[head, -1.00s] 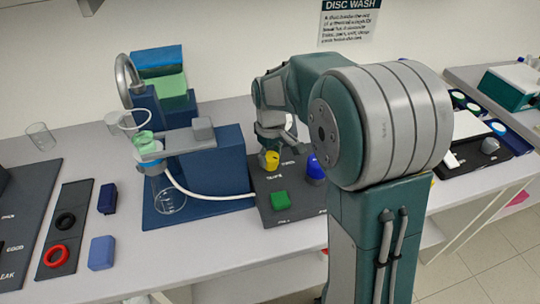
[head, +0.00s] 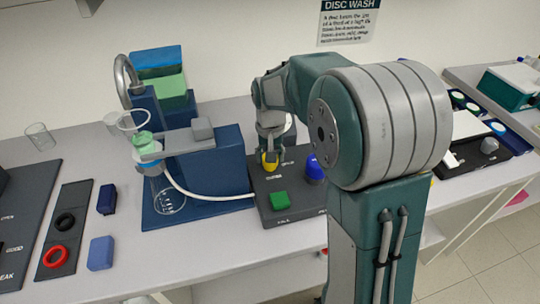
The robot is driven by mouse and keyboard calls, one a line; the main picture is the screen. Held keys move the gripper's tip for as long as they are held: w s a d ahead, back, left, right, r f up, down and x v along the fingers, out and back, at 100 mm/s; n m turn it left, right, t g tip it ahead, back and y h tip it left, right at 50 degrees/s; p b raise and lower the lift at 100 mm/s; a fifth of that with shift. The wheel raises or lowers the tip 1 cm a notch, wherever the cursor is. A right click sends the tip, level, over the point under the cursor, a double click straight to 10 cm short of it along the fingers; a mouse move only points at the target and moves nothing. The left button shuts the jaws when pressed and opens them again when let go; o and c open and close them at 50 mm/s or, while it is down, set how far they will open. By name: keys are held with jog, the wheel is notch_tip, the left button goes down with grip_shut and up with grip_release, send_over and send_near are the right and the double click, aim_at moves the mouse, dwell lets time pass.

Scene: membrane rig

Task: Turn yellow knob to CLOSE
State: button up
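The yellow knob (head: 269,167) stands on the dark control panel (head: 256,190), near its back left. My gripper (head: 270,153) points down right over the knob, with its fingers at the knob's sides. The fingers hide the knob's upper part, so I cannot tell whether they press on it. The lettering beside the knob is too small and partly covered to read surely.
Left of the panel stands the blue rig (head: 215,165) with a glass vessel (head: 170,201) and a white tube (head: 205,196) running to the panel. A black strip with red ring (head: 55,256) and blue blocks (head: 101,252) lie further left.

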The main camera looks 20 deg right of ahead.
jog(key=shift+f, duration=0.1)
dwell(0.3)
jog(key=o, duration=1.1)
jog(key=shift+a, duration=0.1)
notch_tip(320, 180, up, 12)
jog(key=shift+w+f, duration=0.1)
